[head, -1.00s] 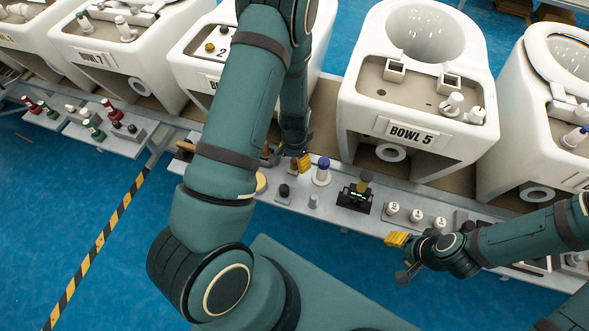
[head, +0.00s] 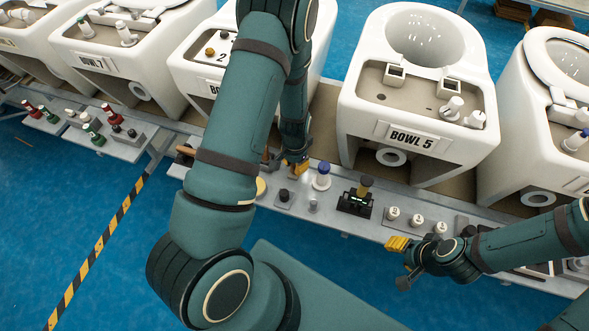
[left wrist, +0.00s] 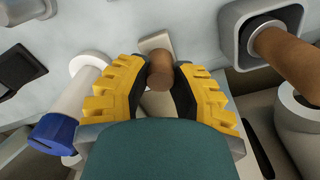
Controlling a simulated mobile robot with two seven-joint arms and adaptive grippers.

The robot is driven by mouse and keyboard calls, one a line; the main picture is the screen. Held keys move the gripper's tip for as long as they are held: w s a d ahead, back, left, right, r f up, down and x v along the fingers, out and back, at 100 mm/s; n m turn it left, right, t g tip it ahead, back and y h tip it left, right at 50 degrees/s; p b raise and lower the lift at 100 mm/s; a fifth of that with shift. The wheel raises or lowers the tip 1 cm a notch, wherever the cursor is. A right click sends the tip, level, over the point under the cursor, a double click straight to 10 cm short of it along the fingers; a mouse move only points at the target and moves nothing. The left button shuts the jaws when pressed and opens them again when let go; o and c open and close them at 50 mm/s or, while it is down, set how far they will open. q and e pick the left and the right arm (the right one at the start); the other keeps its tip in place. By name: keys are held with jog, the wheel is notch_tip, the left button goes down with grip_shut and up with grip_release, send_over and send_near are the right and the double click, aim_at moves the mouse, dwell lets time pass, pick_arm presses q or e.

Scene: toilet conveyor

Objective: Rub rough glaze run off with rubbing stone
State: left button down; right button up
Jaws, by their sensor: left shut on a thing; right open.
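My left gripper (head: 297,166) is low over the grey shelf, left of a blue-capped white bottle (head: 322,176). In the left wrist view its yellow-padded fingers (left wrist: 160,82) are shut on a short brown cylindrical piece (left wrist: 159,70), which stands by a small pale block (left wrist: 155,42). I cannot tell whether this piece is the rubbing stone or a handle. My right gripper (head: 400,262) is open and empty in front of the shelf. The white toilet marked BOWL 5 (head: 360,110) stands behind the shelf. I cannot make out a glaze run on it.
The shelf holds a black stand (head: 356,200), several white-capped pieces (head: 416,219) and a dark knob (head: 284,195). In the left wrist view a brown cylinder sits in a grey square holder (left wrist: 240,30) at right, and the blue-capped bottle (left wrist: 55,130) is close at left.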

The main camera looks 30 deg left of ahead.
pick_arm(q)
jog(key=shift+r+p, duration=0.4)
jog(key=shift+r, duration=0.2)
dwell(0.3)
jog(key=shift+r+p, duration=2.05)
jog(key=shift+r, duration=0.65)
